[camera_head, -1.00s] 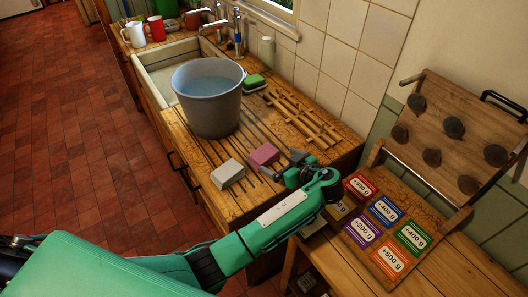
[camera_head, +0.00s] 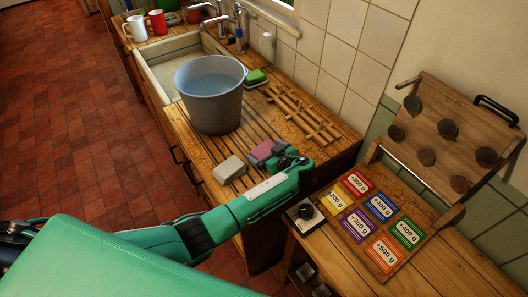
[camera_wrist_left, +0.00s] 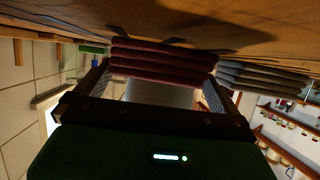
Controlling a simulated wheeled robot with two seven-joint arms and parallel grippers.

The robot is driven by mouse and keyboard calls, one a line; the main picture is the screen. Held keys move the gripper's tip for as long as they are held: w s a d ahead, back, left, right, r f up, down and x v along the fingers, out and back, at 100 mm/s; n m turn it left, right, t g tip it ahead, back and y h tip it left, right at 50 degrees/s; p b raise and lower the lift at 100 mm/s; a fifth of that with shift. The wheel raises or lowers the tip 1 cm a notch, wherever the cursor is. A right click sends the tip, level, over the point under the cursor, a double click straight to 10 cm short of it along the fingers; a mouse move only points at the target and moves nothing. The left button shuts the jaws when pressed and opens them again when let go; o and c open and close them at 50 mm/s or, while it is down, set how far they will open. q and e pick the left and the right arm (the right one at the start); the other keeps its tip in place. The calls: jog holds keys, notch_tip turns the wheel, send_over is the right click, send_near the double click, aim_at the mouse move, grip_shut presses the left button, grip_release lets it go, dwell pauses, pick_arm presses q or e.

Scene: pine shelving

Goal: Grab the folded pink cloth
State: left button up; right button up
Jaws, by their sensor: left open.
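The folded pink cloth (camera_head: 261,150) lies on the grooved wooden drainboard, beside the folded pale grey cloth (camera_head: 229,168). My left gripper (camera_head: 273,154) is down at the right side of the pink cloth and partly covers it from the head camera. In the left wrist view the stacked layers of the pink cloth (camera_wrist_left: 162,62) sit between the tips of my two open fingers (camera_wrist_left: 158,82). I cannot tell whether either finger touches it. The grey cloth (camera_wrist_left: 262,80) lies just outside the right finger there. My right gripper is not in view.
A grey bucket of water (camera_head: 211,92) stands behind the cloths. A wooden rack (camera_head: 303,115) and a green sponge (camera_head: 256,77) lie near the tiled wall. At right are a board of coloured weight cards (camera_head: 400,260) and a leaning board with dark knobs (camera_head: 462,135).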

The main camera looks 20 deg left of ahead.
pick_arm(q)
jog(key=c, duration=0.7)
jog(key=shift+r, duration=0.1)
